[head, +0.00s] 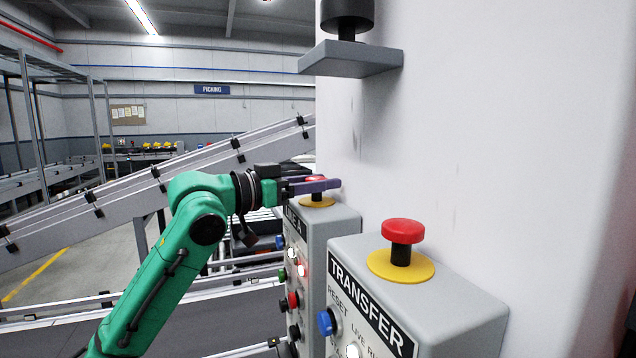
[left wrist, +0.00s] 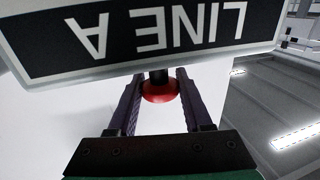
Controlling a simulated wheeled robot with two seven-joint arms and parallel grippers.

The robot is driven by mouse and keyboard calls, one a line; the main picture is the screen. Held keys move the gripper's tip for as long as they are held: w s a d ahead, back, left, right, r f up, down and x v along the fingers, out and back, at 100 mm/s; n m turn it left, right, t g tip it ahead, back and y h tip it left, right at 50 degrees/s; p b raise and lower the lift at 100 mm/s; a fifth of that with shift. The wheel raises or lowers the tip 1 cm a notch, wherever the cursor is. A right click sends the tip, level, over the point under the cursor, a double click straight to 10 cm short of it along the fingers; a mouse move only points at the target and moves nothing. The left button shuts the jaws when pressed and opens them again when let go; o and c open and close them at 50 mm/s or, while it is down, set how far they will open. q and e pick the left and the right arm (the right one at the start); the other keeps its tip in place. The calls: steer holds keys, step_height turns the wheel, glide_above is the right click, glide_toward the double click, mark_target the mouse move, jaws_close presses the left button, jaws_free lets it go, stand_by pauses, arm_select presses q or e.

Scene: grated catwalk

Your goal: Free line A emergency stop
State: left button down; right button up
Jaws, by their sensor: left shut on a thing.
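The line A emergency stop is a red mushroom button (head: 316,178) over a yellow disc (head: 317,203), on top of the grey LINE A box (head: 338,220). My green left arm reaches in from the left, and its left gripper (head: 322,186) is at the button, shut on its red head. In the left wrist view, the red head (left wrist: 160,91) sits between the two dark fingers, with the dark stem behind it. The LINE A label (left wrist: 150,37) appears upside down there. The fingers hide much of the button in the head view. My right gripper is not in view.
A TRANSFER box (head: 450,290) with its own red emergency stop (head: 403,231) on a yellow disc stands nearer, to the right. A grey bracket (head: 350,58) juts from the white column (head: 490,120) above. Conveyors (head: 150,190) run at left behind my arm.

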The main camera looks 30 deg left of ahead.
arm_select(q)
steer(key=shift+c, duration=1.6)
jaws_free()
steer(key=shift+r, duration=0.25)
steer(key=shift+s+a+f+b, duration=0.15)
steer(key=shift+s+b, duration=0.05)
steer(key=shift+b, duration=0.1)
steer(key=b+v, duration=0.7)
steer(key=v, duration=0.7)
steer(key=shift+b, duration=0.3)
steer(key=shift+s, duration=0.1)
